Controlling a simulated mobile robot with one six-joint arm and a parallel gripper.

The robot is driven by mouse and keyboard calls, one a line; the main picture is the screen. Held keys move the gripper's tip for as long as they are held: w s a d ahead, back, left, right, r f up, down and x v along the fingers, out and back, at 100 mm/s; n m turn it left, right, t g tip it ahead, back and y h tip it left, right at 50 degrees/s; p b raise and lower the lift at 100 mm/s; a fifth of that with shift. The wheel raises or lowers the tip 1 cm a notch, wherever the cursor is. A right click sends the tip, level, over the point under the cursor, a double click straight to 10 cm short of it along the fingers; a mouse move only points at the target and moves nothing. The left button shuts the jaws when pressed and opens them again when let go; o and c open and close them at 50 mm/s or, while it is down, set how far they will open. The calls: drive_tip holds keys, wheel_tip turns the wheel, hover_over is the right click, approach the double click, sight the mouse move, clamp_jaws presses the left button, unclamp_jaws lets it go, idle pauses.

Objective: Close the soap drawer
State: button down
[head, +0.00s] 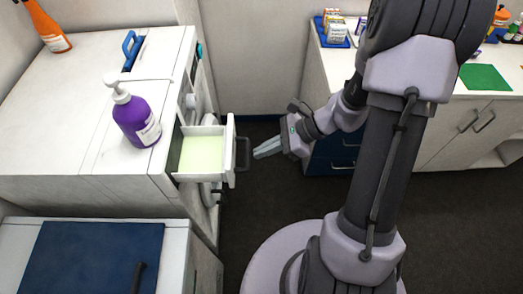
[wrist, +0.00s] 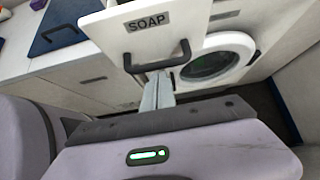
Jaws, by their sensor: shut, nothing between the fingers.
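The soap drawer (head: 203,149) stands pulled out from the front of a white washing machine in the head view, with pale green stuff inside. Its white front, labelled SOAP, fills the upper middle of the wrist view (wrist: 180,18) and bears a dark bar handle (wrist: 158,58). My gripper (head: 256,154) is shut and empty, its fingers pointing at the drawer front just right of the handle. In the wrist view the fingertips (wrist: 158,78) appear just below the handle; I cannot tell whether they touch it.
A purple pump bottle (head: 136,115) stands on the machine top (head: 60,120) beside the drawer. The round washer door (wrist: 212,62) is below the drawer. A white counter with cabinets (head: 440,130) stands at the right. Dark floor (head: 255,200) lies open between.

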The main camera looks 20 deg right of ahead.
drive_tip(key=shift+w+a, duration=0.1)
drive_tip(key=shift+a, duration=0.05)
drive_tip(key=shift+a, duration=0.1)
drive_tip(key=b, duration=0.3)
approach(197, 158)
drive_tip(key=x, duration=0.4)
drive_tip(key=shift+f, duration=0.5)
drive_tip(key=shift+w+a+r, duration=0.15)
drive_tip(key=shift+a+r, duration=0.05)
drive_tip(key=shift+a, duration=0.15)
